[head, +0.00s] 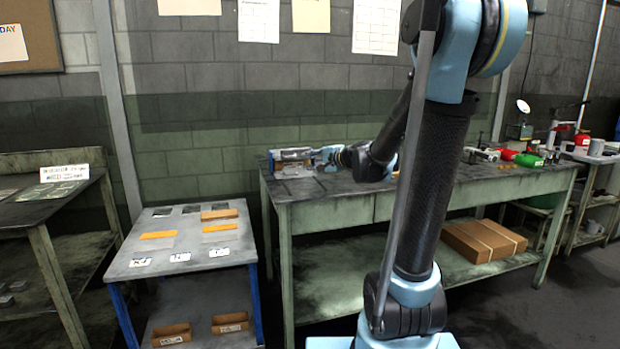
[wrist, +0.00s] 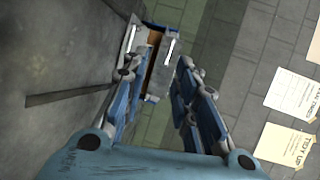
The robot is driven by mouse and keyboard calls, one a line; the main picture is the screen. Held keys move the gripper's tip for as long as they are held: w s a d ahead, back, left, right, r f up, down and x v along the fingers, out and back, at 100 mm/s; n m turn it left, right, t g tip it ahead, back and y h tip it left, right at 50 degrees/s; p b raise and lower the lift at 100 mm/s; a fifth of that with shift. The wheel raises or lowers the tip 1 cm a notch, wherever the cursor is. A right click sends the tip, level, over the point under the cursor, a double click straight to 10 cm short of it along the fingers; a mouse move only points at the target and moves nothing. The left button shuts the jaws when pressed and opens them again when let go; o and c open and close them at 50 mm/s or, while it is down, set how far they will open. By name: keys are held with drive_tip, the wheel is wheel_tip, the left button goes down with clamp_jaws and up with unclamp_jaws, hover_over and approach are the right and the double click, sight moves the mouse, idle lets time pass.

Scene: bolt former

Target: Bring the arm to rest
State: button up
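My arm reaches out over the green workbench (head: 345,205) and bends to the left. My gripper (head: 287,155) is at the bench's left end, small in the head view and low over the top. In the wrist view my gripper (wrist: 158,68) has two blue fingers standing apart, with a clear gap between them and nothing seen held. Beyond the fingertips is a blue and white holder with a brown inside (wrist: 153,62). I cannot tell whether the fingertips touch it.
A low grey table (head: 195,235) with orange and white pieces stands left of the bench. Red and green containers (head: 528,159) sit at the bench's right end. A cardboard box (head: 484,240) lies on its lower shelf. A block wall (head: 240,90) stands behind.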

drive_tip(key=s+d+f+n+g+h, duration=0.3)
drive_tip(key=s+d+f, duration=0.3)
drive_tip(key=s, duration=0.6)
drive_tip(key=s+d+f+n+g+h, duration=0.3)
drive_tip(key=s+d+f, duration=0.3)
drive_tip(key=s, duration=0.6)
drive_tip(key=s+d+f+n+g+h, duration=0.3)
drive_tip(key=s+d+f, duration=0.3)
drive_tip(key=s, duration=0.7)
wheel_tip(320, 180, down, 2)
drive_tip(key=shift+f+n+h, duration=0.25)
drive_tip(key=shift+n+h, duration=0.05)
drive_tip(key=shift+n, duration=0.4)
drive_tip(key=shift+w+f, duration=0.2)
drive_tip(key=shift+w, duration=0.15)
